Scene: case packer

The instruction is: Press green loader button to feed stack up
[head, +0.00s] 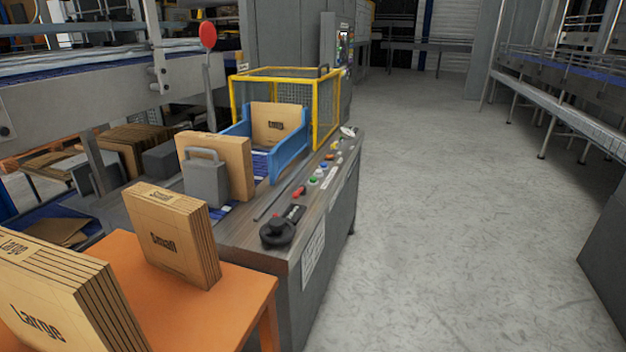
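The machine's side panel (327,190) carries a row of small buttons along its top edge. A green button (313,179) sits in this row, beyond a red one (298,192); the buttons are small and their labels cannot be read. A cardboard stack (237,168) stands on the blue loader bed behind a grey block with a handle (206,180). Another carton piece marked Large (275,124) stands farther in, between blue side guides (290,143). My gripper is not in view.
An orange table (235,290) in front holds stacks marked Small (178,240) and Large (55,300). A yellow guard cage (325,105) encloses the loader's far end. The grey floor (450,210) to the right is clear.

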